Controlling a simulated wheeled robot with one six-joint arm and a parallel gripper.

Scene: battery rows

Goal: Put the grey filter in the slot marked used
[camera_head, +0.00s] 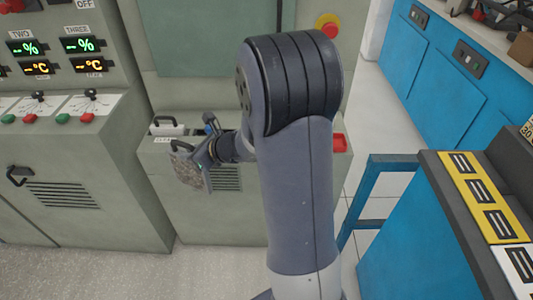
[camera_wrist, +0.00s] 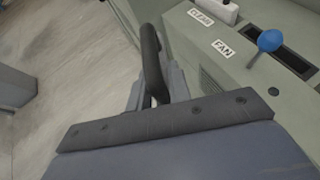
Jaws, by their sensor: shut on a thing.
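The grey filter (camera_head: 188,171) is a speckled flat block with a dark handle, in front of the low cabinet at the middle left of the head view. My gripper (camera_head: 207,153) is shut on it and holds it clear of the floor, tilted. In the wrist view a dark handle (camera_wrist: 152,60) runs between the grey fingers of my gripper (camera_wrist: 155,92); the filter's body is not clear there. A white filter (camera_head: 167,129) stands in the cabinet top by a label reading CLEAN (camera_wrist: 201,17). I cannot see a slot label reading used in either view.
A blue-knobbed lever (camera_wrist: 270,40) rises from a dark opening in the cabinet top near a FAN label (camera_wrist: 223,48). A red tray-like thing (camera_head: 338,143) sits at the cabinet's right end. A blue bench (camera_head: 420,240) stands at right. Floor in front is clear.

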